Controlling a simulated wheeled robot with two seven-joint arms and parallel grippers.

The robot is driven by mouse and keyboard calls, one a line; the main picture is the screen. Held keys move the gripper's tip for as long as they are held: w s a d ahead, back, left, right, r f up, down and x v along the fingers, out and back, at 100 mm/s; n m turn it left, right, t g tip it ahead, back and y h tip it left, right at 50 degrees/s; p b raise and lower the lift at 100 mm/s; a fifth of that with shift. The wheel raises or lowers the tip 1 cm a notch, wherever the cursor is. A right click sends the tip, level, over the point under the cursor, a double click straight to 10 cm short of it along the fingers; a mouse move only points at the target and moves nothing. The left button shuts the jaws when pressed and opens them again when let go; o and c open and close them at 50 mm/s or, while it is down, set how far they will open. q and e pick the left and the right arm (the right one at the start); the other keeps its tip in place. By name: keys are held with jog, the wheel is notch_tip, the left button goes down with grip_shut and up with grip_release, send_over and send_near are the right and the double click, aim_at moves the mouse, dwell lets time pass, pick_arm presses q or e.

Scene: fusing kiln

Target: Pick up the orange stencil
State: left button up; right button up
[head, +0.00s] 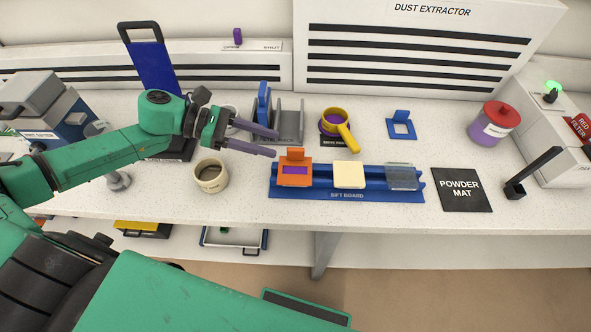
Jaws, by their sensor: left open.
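The orange stencil (295,157) is a small orange frame with an upright tab and a purple patch showing in its middle. It sits at the left end of the blue sift board (345,196). My left gripper (276,144) comes in from the left, its two purple fingers apart and nothing between them. Its fingertips are just behind and left of the stencil's tab in the picture; I cannot tell whether they touch it. My right gripper is not in view.
A cream tile (349,175) and a clear grey piece (401,177) share the board. A beige cup (210,177) stands left of it, the black powder mat (461,190) right. Behind are a yellow-handled sieve (345,136), a blue stencil (401,126) and a grey rack (290,117).

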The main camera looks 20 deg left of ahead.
aim_at(308, 159)
pick_arm(q)
jog(key=p+x, duration=0.1)
jog(key=x, duration=0.2)
jog(key=p+x, duration=0.2)
jog(key=shift+w+d+r, duration=0.1)
jog(key=shift+w+d, duration=0.2)
jog(key=shift+w, duration=0.2)
jog(key=p+x, duration=0.1)
jog(key=x, duration=0.2)
jog(key=p+x, duration=0.1)
jog(key=shift+s+d+p, duration=0.2)
jog(key=shift+s+p, duration=0.05)
jog(key=shift+p, duration=0.05)
jog(key=shift+w+d+f, duration=0.1)
jog(key=shift+w+f, duration=0.05)
jog(key=shift+f, duration=0.3)
grip_shut()
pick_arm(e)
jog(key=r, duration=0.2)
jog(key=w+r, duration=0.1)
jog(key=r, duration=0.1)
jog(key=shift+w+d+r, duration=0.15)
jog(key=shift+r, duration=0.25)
